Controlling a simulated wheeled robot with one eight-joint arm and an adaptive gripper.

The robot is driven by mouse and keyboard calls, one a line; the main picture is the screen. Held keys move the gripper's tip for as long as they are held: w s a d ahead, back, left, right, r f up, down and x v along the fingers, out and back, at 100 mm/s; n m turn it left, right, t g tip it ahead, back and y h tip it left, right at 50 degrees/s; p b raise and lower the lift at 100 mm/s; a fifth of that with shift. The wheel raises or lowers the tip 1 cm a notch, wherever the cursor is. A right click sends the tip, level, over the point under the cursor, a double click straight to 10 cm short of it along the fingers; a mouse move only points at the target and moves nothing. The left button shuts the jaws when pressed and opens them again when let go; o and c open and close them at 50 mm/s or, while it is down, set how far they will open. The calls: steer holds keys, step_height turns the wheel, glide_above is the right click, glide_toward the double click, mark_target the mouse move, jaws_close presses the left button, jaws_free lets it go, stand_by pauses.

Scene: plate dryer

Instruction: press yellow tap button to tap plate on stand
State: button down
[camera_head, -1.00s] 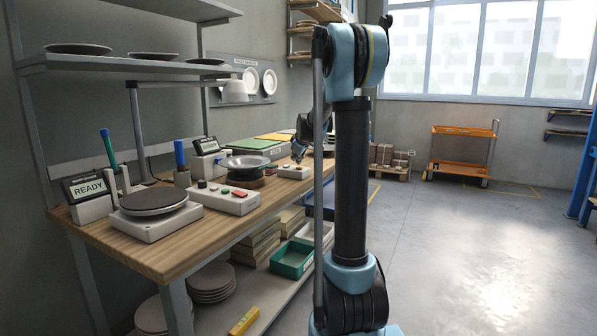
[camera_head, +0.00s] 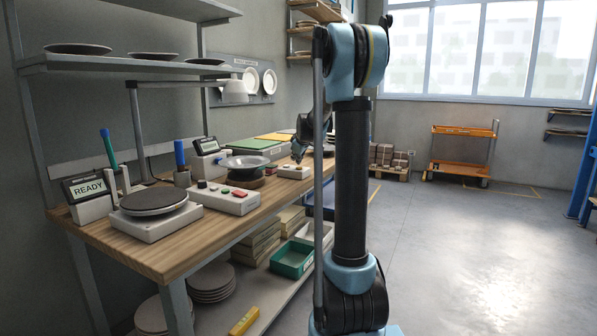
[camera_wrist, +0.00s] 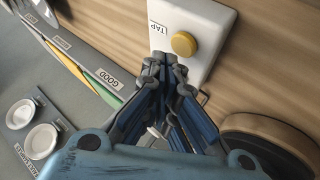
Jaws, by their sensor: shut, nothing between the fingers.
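The yellow button (camera_wrist: 184,44) sits on a white box (camera_wrist: 208,22) marked TAP in the wrist view. My gripper (camera_wrist: 166,62) is shut and empty, its fingertips over the box's near end beside the button. I cannot tell whether the tips touch the box. In the head view the tap box (camera_head: 294,173) lies on the bench, with my gripper (camera_head: 298,156) just above it. A grey dish-like plate (camera_head: 248,164) rests on a dark stand left of the tap box.
A round dark-topped piece (camera_wrist: 265,140) is close to my gripper in the wrist view. Sorting mats lie behind.

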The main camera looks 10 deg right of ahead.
steer(key=shift+s+f, duration=0.1)
steer(key=shift+f, duration=0.7)
stand_by(1.1)
steer(key=shift+r, duration=0.85)
steer(key=shift+r, duration=0.15)
steer(key=shift+r, duration=2.4)
